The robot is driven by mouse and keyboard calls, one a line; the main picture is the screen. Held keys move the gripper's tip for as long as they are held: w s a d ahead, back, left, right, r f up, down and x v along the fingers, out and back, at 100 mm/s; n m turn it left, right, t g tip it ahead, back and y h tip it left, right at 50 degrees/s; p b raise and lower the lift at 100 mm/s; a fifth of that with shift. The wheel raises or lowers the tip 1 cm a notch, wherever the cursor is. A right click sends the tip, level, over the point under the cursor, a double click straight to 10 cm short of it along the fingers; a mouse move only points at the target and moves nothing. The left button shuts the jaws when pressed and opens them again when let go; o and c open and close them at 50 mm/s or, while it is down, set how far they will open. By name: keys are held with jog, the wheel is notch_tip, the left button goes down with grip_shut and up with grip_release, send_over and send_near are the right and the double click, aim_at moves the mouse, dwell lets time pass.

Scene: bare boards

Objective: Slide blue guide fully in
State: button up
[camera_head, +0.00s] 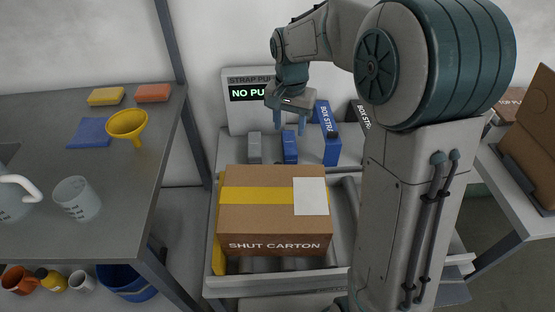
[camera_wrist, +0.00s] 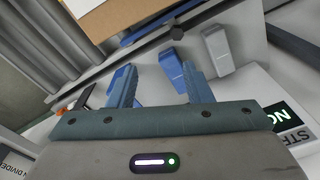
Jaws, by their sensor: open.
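The blue guide (camera_head: 290,147) is a small upright block on the pale ledge behind the carton. It also shows in the wrist view (camera_wrist: 172,68), lying between my two fingers as seen from there. My gripper (camera_head: 290,129) is open and points down just above the blue guide. In the wrist view my gripper (camera_wrist: 159,68) has its fingers apart with nothing clamped. I cannot tell whether either finger touches the guide. A similar grey guide (camera_head: 254,148) stands to its left, and it shows in the wrist view (camera_wrist: 217,50) too.
A shut carton (camera_head: 262,211) with yellow tape sits on the rollers in front of the ledge. A strap puller panel (camera_head: 242,76) reading "NO PU" stands behind. A blue strap box (camera_head: 332,149) is close right of the blue guide. The left table (camera_head: 130,180) holds a yellow funnel (camera_head: 127,124).

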jog(key=m+b, duration=0.1)
send_over(279, 163)
notch_tip(279, 163, down, 5)
jog(key=shift+g, duration=0.3)
notch_tip(279, 163, down, 14)
jog(key=shift+r+b, duration=0.2)
jog(key=shift+b, duration=0.9)
grip_shut()
jog(key=shift+s+a, duration=0.1)
jog(key=shift+s, duration=1.4)
jog(key=shift+w, duration=0.1)
grip_release()
